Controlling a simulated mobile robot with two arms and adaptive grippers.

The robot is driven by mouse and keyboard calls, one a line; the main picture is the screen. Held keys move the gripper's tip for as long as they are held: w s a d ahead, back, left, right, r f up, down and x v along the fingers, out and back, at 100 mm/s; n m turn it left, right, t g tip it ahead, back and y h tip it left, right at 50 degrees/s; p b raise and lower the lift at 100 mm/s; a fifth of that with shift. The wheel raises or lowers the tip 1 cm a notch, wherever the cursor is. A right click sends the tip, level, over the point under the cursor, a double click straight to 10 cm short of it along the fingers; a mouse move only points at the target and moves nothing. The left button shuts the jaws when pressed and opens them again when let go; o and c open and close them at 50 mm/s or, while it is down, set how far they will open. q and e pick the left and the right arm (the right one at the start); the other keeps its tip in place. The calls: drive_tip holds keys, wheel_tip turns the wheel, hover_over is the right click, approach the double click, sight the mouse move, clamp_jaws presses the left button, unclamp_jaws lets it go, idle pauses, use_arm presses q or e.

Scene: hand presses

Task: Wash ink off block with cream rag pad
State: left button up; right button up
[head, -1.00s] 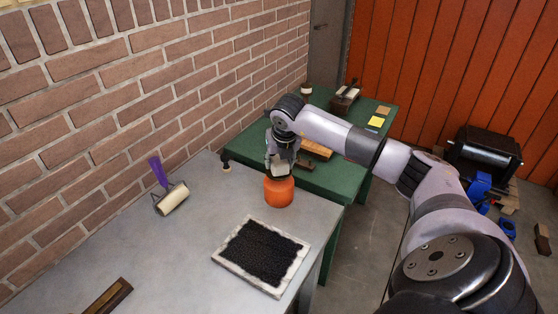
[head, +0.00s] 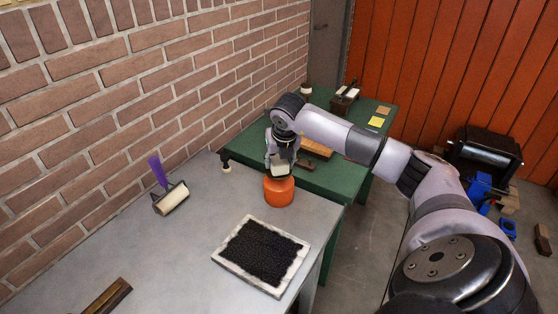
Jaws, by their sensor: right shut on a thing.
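My right gripper (head: 281,160) reaches in from the right and points down over the orange pot (head: 279,191). It is shut on a cream pad (head: 280,168), which sits right at the pot's mouth. I cannot tell whether the pad touches the pot or dips inside. A flat block (head: 231,262) with a black, textured top and a pale, smudged border lies on the grey table in front of the pot, apart from the gripper. My left gripper is not in view.
A roller with a purple handle (head: 158,171) lies by the brick wall. A brown wooden piece (head: 108,297) is at the front left. The green table (head: 325,187) behind holds several small items. The middle of the grey table (head: 160,245) is clear.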

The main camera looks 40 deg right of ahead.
sight(279, 159)
idle(0.4)
drive_tip(key=shift+r+p, duration=2.05)
drive_tip(key=shift+r, duration=1.45)
drive_tip(key=shift+f, duration=0.1)
